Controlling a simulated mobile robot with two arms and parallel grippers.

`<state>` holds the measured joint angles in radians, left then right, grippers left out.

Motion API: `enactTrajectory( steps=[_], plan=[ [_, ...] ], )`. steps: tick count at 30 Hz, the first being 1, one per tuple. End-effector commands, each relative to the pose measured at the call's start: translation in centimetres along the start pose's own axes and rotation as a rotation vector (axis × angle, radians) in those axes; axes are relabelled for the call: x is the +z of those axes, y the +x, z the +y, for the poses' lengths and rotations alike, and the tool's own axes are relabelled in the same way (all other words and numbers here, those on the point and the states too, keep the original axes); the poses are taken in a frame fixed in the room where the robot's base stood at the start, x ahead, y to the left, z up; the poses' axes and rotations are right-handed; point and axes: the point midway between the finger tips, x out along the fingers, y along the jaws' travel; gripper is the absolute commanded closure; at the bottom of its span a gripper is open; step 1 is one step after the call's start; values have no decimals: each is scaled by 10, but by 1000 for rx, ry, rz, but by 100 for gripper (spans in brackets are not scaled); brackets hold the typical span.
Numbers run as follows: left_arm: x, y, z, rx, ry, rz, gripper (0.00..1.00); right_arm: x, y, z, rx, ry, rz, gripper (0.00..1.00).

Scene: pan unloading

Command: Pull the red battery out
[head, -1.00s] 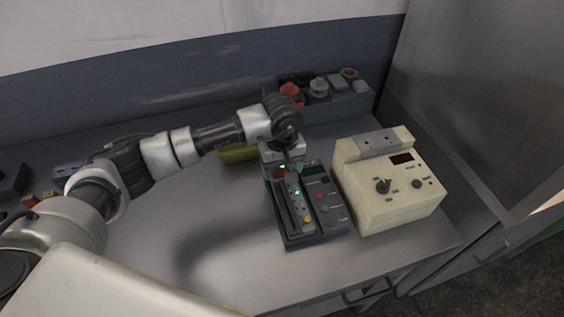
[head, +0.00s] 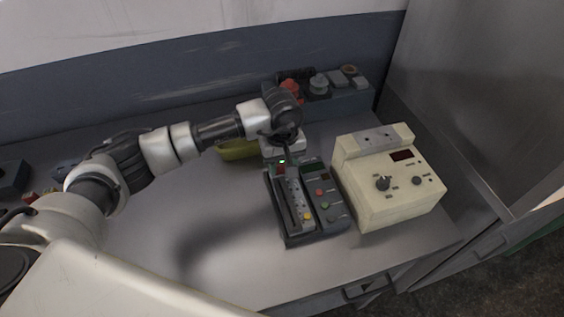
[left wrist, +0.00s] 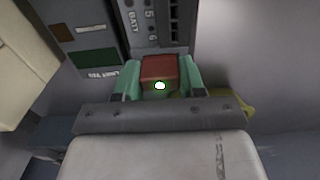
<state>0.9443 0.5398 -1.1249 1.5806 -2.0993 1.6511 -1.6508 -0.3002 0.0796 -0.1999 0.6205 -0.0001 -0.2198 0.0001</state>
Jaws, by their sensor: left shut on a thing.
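The red battery (left wrist: 159,68) sits between the green fingertips of my left gripper (left wrist: 157,82) in the left wrist view, and the jaws are shut on it. A small bright light shows on its near side. In the head view my left gripper (head: 283,158) is at the far end of the dark grey charger (head: 287,240), with a bit of red and a green light below it. The charger also shows beyond the battery in the left wrist view (left wrist: 113,32). I cannot tell whether the battery still touches the charger. My right gripper is not in view.
A cream control box (head: 375,212) with knobs stands close to the right of the charger. A yellow object (head: 236,150) lies behind my left wrist. A grey box with knobs (head: 345,102) stands at the back.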

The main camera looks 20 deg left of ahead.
Motion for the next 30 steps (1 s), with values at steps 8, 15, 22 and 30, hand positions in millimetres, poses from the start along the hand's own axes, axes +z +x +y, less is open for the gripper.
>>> enactTrajectory(
  steps=[8,15,22,30],
  plan=[
    [0,-5,0,0,0,0,87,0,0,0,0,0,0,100],
    [0,-8,0,0,1,-1,87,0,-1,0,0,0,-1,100],
    [0,-10,0,-1,0,0,87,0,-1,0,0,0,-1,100],
    [0,-20,0,0,0,1,87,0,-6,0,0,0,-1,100]
  ],
)
